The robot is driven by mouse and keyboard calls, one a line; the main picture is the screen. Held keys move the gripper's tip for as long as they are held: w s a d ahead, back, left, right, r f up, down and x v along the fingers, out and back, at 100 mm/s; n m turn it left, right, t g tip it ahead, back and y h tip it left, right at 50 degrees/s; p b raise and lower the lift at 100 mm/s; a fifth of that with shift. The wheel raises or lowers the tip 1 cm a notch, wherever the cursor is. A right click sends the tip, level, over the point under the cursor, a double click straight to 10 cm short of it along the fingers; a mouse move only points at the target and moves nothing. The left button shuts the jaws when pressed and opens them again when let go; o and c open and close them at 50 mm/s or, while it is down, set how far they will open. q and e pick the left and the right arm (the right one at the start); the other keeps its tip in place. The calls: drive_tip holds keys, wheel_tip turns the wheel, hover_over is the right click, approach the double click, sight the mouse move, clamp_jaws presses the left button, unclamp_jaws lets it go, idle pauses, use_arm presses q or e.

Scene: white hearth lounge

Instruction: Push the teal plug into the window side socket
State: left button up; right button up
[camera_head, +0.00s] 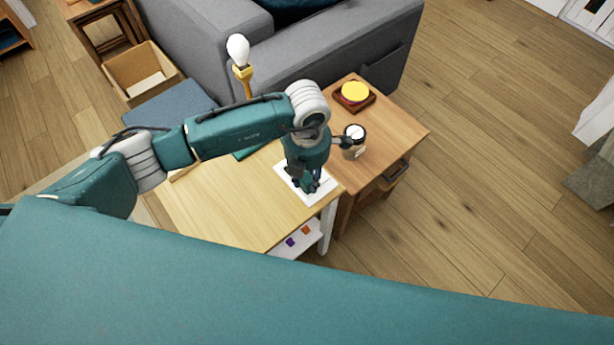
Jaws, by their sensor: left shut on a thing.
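My left gripper (308,186) points down over a white board (323,198) on the light wood table. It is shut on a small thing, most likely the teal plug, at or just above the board. The gripper and its teal wrist cover the plug, so I cannot make out its shape or tell whether it touches a socket. The sockets on the board are hidden too. My right gripper is not in view.
The light wood table (222,211) adjoins a side table (393,131) with a cup (353,151) and a yellow disc (355,92) on a brown tray. Small purple (290,242) and orange (306,230) things lie on a lower shelf. A bulb lamp (238,50) stands behind my arm.

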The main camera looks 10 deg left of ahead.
use_arm(q)
drive_tip(key=shift+f+b, duration=0.45)
drive_tip(key=shift+f, duration=0.15)
drive_tip(key=o, duration=1.2)
drive_tip(key=shift+r, duration=0.1)
drive_tip(key=shift+r, duration=0.15)
drive_tip(key=shift+r+p, duration=2.35)
drive_tip(key=shift+r, duration=1.05)
drive_tip(key=shift+f, duration=0.1)
